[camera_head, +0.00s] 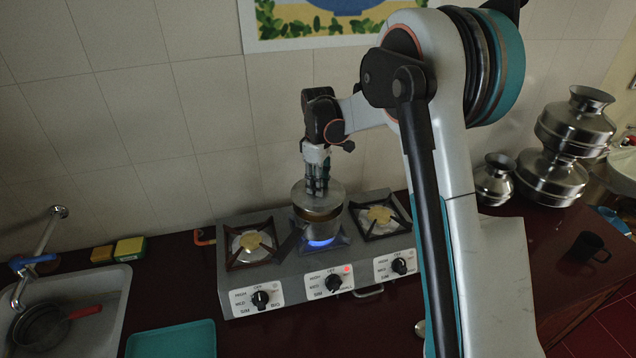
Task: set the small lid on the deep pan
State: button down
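The deep pan (318,227) stands on the lit middle burner of the stove, with its dark handle (290,243) pointing to the lower left. The small lid (336,196), a round grey metal disc, is at the top of the pan. I cannot tell whether it rests fully on the rim or sits slightly above it. My gripper (318,190) points straight down at the middle of the lid. Its fingers are close together and look shut on the lid's knob, which they hide.
The stove (262,306) has empty burners on both sides. A sink (92,318) with a pan is at the left, beside sponges (129,248) and a teal tray (172,342). Metal pots (552,176) and a dark mug (588,248) are at the right. A wall stands close behind.

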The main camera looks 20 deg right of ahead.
jog(key=shift+f, duration=0.35)
jog(key=shift+f+b, duration=0.35)
jog(key=shift+b, duration=0.15)
jog(key=shift+f+b, duration=0.6)
dwell(1.0)
jog(key=shift+f+b, duration=0.3)
jog(key=shift+f, duration=0.05)
jog(key=shift+f+b, duration=0.45)
jog(key=shift+f, duration=0.15)
dwell(0.4)
jog(key=c, duration=1.2)
grip_release()
jog(key=shift+r, duration=0.15)
notch_tip(320, 180, up, 12)
jog(key=shift+f, duration=0.1)
